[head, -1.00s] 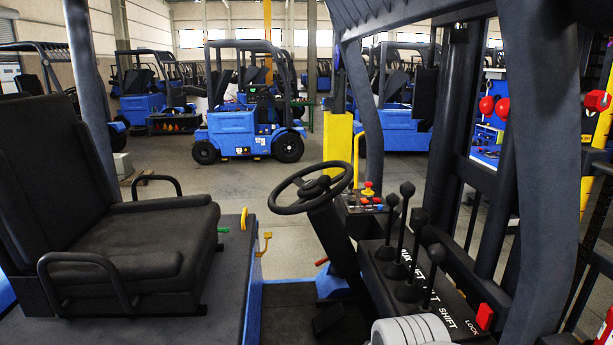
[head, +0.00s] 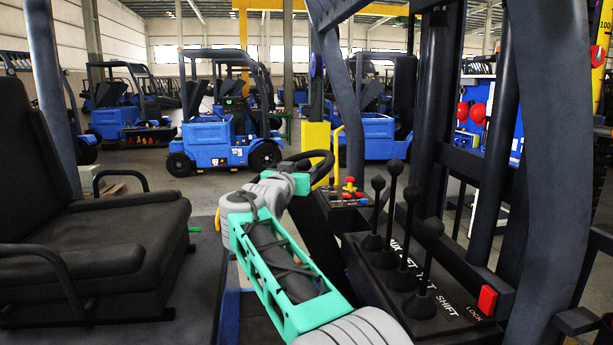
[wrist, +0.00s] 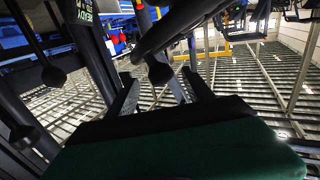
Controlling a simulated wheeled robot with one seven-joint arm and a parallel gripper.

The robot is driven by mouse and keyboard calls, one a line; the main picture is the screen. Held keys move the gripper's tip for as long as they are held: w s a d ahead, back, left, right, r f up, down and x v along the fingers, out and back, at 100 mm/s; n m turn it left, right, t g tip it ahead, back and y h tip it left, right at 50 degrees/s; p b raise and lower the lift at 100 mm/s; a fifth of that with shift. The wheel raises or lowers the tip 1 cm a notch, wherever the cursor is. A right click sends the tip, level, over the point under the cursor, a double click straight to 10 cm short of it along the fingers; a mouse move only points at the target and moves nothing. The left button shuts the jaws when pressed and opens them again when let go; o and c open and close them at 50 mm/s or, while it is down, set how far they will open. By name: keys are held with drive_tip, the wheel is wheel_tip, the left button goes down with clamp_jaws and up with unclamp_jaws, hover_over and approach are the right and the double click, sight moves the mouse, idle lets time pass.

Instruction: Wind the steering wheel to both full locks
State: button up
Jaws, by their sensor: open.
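The black steering wheel (head: 322,160) stands on its tilted column, its near-left part hidden behind my arm in the head view. In the wrist view a thick dark bar, seemingly its rim (wrist: 190,22), crosses the upper middle, with a dark rounded knob (wrist: 160,73) below it. My gripper (wrist: 157,80) is open, its two dark fingers pointing toward the wheel. The knob appears between the fingertips; I cannot tell whether they touch it. In the head view my arm reaches up to the wheel and the fingers are not clearly visible.
Several black ball-topped levers (head: 394,166) stand right of the column, near a red lock button (head: 487,300). The black seat (head: 105,230) is at left. Mast posts stand at right.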

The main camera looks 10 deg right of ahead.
sight(307, 162)
drive_tip(key=shift+w+r, duration=0.25)
drive_tip(key=p+x, duration=0.4)
drive_tip(key=x, duration=0.2)
drive_tip(key=shift+w+d+r, duration=0.15)
drive_tip(key=shift+w+d, duration=0.15)
drive_tip(key=shift+w, duration=0.05)
drive_tip(key=shift+w+d, duration=0.15)
drive_tip(key=shift+w, duration=0.1)
clamp_jaws()
